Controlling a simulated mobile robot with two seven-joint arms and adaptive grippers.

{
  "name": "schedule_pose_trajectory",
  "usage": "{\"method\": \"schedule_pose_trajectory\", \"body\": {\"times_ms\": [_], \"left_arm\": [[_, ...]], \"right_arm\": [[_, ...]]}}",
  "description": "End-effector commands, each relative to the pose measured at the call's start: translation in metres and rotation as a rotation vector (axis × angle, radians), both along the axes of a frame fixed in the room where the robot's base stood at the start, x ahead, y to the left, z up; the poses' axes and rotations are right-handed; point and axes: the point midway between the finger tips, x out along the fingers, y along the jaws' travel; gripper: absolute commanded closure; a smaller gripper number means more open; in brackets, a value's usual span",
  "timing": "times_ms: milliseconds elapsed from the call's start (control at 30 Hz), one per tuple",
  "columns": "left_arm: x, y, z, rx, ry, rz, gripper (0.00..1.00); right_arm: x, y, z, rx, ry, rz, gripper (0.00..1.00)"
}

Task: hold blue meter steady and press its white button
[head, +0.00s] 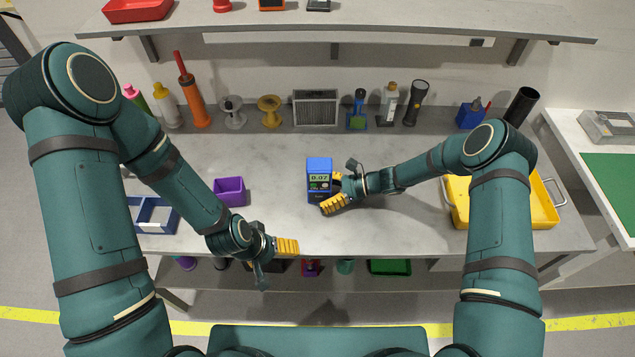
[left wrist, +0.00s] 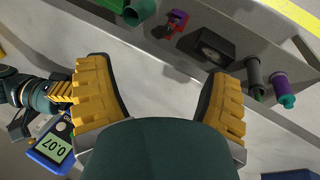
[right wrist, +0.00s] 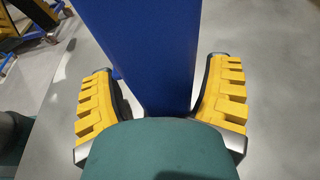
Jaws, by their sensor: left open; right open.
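The blue meter (head: 319,165) stands on the grey workbench, its display reading 0.07. Small controls show below the display, but I cannot make out the white button clearly. My right gripper (head: 334,193) is open at the meter's right side. In the right wrist view the blue meter body (right wrist: 145,45) rises between the spread yellow fingers, and I see no clear grip on it. My left gripper (head: 288,246) is open and empty over the bench's front edge, nearer than the meter and to its left. In the left wrist view the meter (left wrist: 52,150) is at lower left.
A purple bin (head: 229,192) and a blue divided tray (head: 155,215) are on the left. A yellow tray (head: 545,207) is on the right. Bottles, spools and tools line the back, with a filter panel (head: 315,108) behind the meter. The bench between the purple bin and meter is clear.

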Motion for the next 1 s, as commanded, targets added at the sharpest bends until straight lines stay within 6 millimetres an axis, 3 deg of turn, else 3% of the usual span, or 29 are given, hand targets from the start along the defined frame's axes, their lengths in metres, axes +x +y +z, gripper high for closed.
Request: {"method": "schedule_pose_trajectory", "body": {"times_ms": [233, 267, 300, 400, 500, 567, 733, 767, 1000], "left_arm": [[0.0001, 0.0000, 0.0000, 0.000, 0.000, 0.000, 0.19], [0.0001, 0.0000, 0.0000, 0.000, 0.000, 0.000, 0.19], [0.0001, 0.0000, 0.0000, 0.000, 0.000, 0.000, 0.19], [0.0000, 0.0000, 0.0000, 0.000, 0.000, 0.000, 0.19], [0.0000, 0.0000, 0.0000, 0.000, 0.000, 0.000, 0.19], [-0.0001, 0.0000, 0.0000, 0.000, 0.000, 0.000, 0.37], [-0.0001, 0.0000, 0.0000, 0.000, 0.000, 0.000, 0.96], [-0.0001, 0.0000, 0.0000, 0.000, 0.000, 0.000, 1.00], [-0.0001, 0.0000, 0.0000, 0.000, 0.000, 0.000, 1.00]], "right_arm": [[-0.0001, 0.0006, 0.0002, 0.000, 0.000, 0.000, 0.23], [-0.0001, 0.0005, 0.0003, 0.000, 0.000, 0.000, 0.29], [-0.0001, 0.0005, 0.0003, 0.000, 0.000, 0.000, 0.43], [-0.0001, 0.0004, 0.0002, 0.000, 0.000, 0.000, 0.73], [-0.0001, 0.0004, 0.0002, 0.000, 0.000, 0.000, 0.73], [-0.0002, 0.0003, 0.0002, 0.000, 0.000, 0.000, 0.73], [-0.0002, 0.0003, 0.0001, 0.000, 0.000, 0.000, 0.73], [-0.0002, 0.0003, 0.0001, 0.000, 0.000, 0.000, 0.73], [-0.0002, 0.0001, 0.0001, 0.000, 0.000, 0.000, 0.73]]}}
